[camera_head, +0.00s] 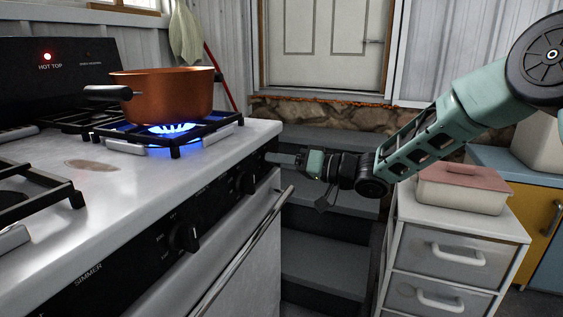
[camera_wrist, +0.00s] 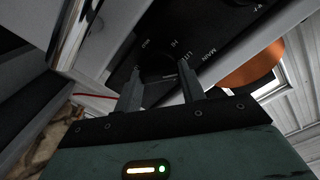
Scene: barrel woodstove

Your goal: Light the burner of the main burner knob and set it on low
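The main burner knob (camera_wrist: 158,72) is a dark round shape on the black stove panel in the wrist view. In the head view my gripper (camera_head: 287,158) reaches the far end of the stove's front panel, and I cannot make out the knob there. Blue flame (camera_head: 173,128) burns on the burner under a copper pot (camera_head: 170,97). The pot also shows in the wrist view (camera_wrist: 250,68).
The stove (camera_head: 225,150) has other knobs (camera_head: 183,237) along its front and an oven handle (camera_head: 245,250) below. A white drawer cabinet (camera_head: 450,255) with a pink-lidded box (camera_head: 462,190) stands right, under my arm. Grey steps (camera_head: 320,270) fill the gap.

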